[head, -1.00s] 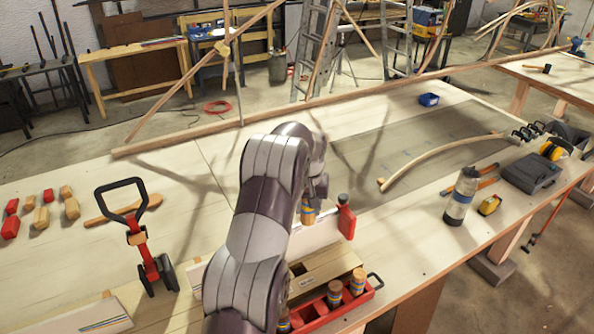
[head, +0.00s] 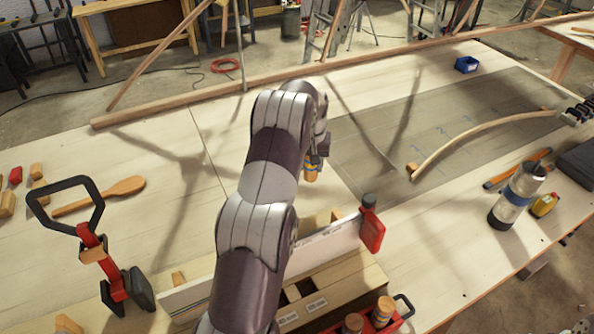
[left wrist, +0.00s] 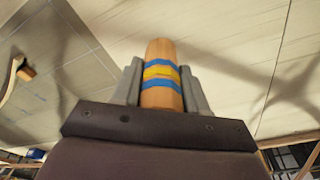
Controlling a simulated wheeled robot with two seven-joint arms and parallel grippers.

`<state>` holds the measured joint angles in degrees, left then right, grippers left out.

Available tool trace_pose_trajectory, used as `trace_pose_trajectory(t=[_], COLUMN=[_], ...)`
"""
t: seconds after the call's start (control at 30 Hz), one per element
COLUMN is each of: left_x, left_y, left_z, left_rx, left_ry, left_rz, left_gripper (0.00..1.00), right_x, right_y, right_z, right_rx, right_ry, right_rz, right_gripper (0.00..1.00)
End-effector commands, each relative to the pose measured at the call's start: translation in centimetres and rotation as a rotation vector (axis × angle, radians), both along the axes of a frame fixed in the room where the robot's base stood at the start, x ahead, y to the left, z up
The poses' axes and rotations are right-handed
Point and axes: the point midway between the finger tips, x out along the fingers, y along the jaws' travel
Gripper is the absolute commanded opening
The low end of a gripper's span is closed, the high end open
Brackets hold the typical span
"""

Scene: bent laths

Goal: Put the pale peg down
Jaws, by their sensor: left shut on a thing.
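My left gripper (head: 316,160) is shut on a light wooden peg (head: 311,174) with blue and yellow bands. In the left wrist view the peg (left wrist: 161,60) stands between the two grey fingers (left wrist: 162,85), its end pointing away from the camera. My gripper is over the pale bench top (head: 220,150), beyond the white board and the clamp. I cannot tell whether the peg touches the bench. Other banded pegs stand in the red tray (head: 401,322) at the front. My right gripper is not in view.
A white board (head: 330,243) stands on edge by a red clamp (head: 372,230) and a slotted wooden block (head: 345,285). A black-handled red tool (head: 90,240) is at left. A curved lath (head: 480,130) lies on a grey mat (head: 400,150). Bench around the gripper is clear.

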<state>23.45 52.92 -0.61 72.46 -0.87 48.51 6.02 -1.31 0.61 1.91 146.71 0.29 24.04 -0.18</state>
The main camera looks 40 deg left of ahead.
Motion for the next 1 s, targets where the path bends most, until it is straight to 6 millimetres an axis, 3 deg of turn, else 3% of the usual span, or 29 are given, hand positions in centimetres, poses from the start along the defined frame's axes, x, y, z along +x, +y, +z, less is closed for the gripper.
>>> trace_pose_trajectory(t=[0.03, 0.2, 0.33, 0.63, 1.0], left_x=[0.0, 0.3, 0.5, 0.5, 0.5], left_y=[1.5, 6.2, 8.2, 8.6, 8.6], left_z=[-0.3, -3.2, -4.6, -8.6, -9.4], left_rx=[-0.001, -0.001, 0.001, 0.000, 0.000], left_ry=[0.003, 0.002, 0.000, 0.001, -0.001], left_rz=[0.005, 0.004, 0.001, 0.000, 0.000], left_gripper=[0.10, 0.10, 0.10, 0.10, 0.10], right_x=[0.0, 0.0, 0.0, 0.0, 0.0], right_y=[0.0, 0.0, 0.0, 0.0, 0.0], right_z=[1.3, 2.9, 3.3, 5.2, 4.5], right_rx=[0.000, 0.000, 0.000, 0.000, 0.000], right_ry=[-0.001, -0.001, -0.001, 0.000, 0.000], right_rz=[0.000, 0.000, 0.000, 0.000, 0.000], right_gripper=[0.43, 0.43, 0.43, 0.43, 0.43])
